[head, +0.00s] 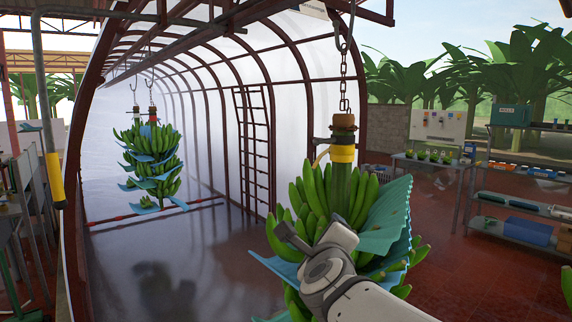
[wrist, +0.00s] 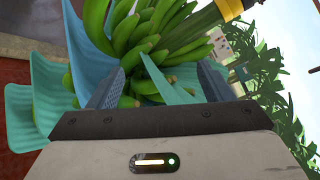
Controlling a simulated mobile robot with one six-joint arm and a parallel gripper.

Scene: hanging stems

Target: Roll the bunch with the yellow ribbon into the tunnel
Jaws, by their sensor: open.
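The bunch with the yellow ribbon (head: 343,153) hangs by a chain and hook at the right of the head view, just outside the tunnel. Its green bananas (head: 312,190) have blue-green sheets (head: 388,222) between the hands. In the wrist view the ribbon (wrist: 232,8) shows at the top, with bananas (wrist: 150,40) in front of the jaws. My gripper (wrist: 155,85) is open, its two fingers on either side of some bananas and sheet; I cannot tell whether they touch. In the head view my arm hides part of the bunch. The tunnel (head: 215,110) has an arched frame and pale cover.
A ladder-like rack (head: 254,150) stands along the tunnel wall. A red bar (head: 150,212) lies low across the tunnel. Shelves (head: 510,230) stand at right. The tunnel floor (head: 200,250) is clear.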

